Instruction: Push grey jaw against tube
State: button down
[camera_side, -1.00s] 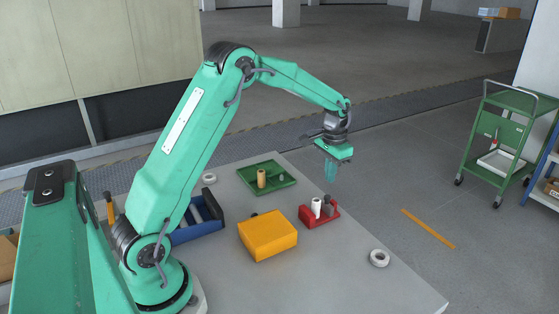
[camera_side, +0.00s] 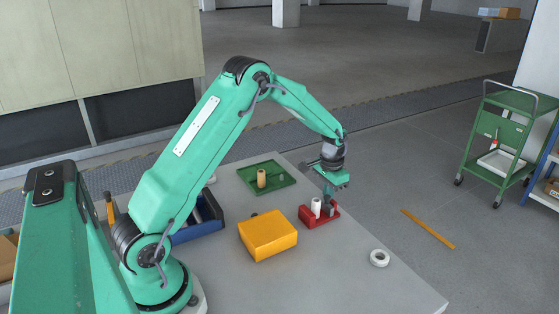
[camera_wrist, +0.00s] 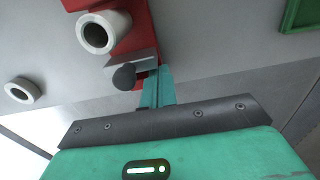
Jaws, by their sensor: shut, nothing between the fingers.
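The red fixture (camera_side: 322,216) sits on the grey table near its right edge. A white tube (camera_side: 316,207) stands upright in it, and its open end shows in the wrist view (camera_wrist: 97,36). The grey jaw (camera_side: 330,208) is on the fixture to the right of the tube; it also shows in the wrist view with a dark round knob (camera_wrist: 124,77). A gap separates jaw and tube in the wrist view. My gripper (camera_side: 328,190) is shut and empty, pointing down beside the jaw. Its fingers (camera_wrist: 157,88) appear close to the jaw; I cannot tell whether they touch.
A yellow block (camera_side: 268,234) lies left of the fixture. A green tray (camera_side: 282,178) with a tan cylinder (camera_side: 261,178) lies behind. A white ring (camera_side: 379,258) lies at the front right. A blue rack (camera_side: 200,230) stands near my base.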

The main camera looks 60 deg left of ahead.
jog(key=shift+s, duration=1.6)
dwell(0.7)
jog(key=shift+w, duration=0.15)
jog(key=shift+w, duration=0.6)
jog(key=shift+r, duration=0.1)
notch_tip(320, 180, up, 9)
dwell(1.1)
